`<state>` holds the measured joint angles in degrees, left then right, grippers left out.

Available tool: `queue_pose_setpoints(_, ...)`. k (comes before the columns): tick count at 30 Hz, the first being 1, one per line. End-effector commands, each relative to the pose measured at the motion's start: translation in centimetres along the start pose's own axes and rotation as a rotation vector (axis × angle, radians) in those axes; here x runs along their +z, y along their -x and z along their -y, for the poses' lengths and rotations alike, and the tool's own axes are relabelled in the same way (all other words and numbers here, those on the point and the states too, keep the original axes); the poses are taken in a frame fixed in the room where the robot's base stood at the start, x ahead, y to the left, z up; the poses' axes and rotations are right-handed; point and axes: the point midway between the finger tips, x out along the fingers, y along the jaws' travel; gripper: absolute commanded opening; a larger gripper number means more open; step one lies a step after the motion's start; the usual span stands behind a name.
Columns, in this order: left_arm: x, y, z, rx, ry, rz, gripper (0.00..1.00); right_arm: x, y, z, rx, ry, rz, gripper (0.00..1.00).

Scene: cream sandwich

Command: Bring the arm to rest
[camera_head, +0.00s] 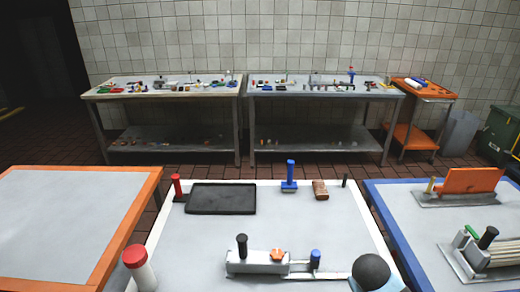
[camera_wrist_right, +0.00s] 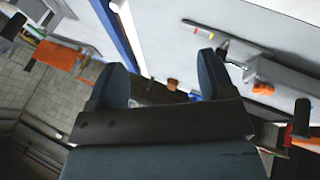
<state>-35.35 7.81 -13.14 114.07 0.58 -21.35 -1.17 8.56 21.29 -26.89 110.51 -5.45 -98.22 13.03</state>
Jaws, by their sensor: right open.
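My right gripper (camera_wrist_right: 163,65) shows in the right wrist view. Its two dark blue fingers are spread apart with nothing held between them. The tilted wrist view looks past the fingers to the white table and the blue table edge beyond. No finger visibly touches anything. In the head view neither gripper shows. A dark rounded shape with a pale body (camera_head: 370,272) stands at the bottom right of the white table; I cannot tell whether it is part of my arm. My left gripper is not in view.
The white table (camera_head: 200,235) holds a black tray (camera_head: 222,198), a grey device (camera_head: 258,262) with a black knob and orange piece, a blue-handled stamp (camera_head: 289,178), a brown block (camera_head: 320,190) and a red-topped white cylinder (camera_head: 137,270). The orange-edged left table (camera_head: 70,225) is bare.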

Motion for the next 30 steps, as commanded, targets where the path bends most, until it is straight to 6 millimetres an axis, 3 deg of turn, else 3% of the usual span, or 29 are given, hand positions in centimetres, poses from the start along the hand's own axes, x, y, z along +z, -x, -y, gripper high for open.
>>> queue_pose_setpoints(1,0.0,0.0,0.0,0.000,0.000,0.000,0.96,0.6,-0.7,-2.0,0.043,0.011,0.009,0.75)
queue_pose_setpoints(9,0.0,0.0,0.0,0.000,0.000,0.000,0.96,3.1,-2.8,-10.8,0.223,0.054,0.050,0.75)
queue_pose_setpoints(17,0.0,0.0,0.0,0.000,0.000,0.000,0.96,7.4,-6.3,-6.2,0.069,0.157,-0.105,0.75)
queue_pose_setpoints(21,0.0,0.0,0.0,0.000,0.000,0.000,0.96,10.7,-7.7,-3.4,-0.028,0.206,-0.217,0.75)
queue_pose_setpoints(30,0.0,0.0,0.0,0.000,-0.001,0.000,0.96,18.2,-7.5,1.6,-0.212,0.263,-0.489,0.75)
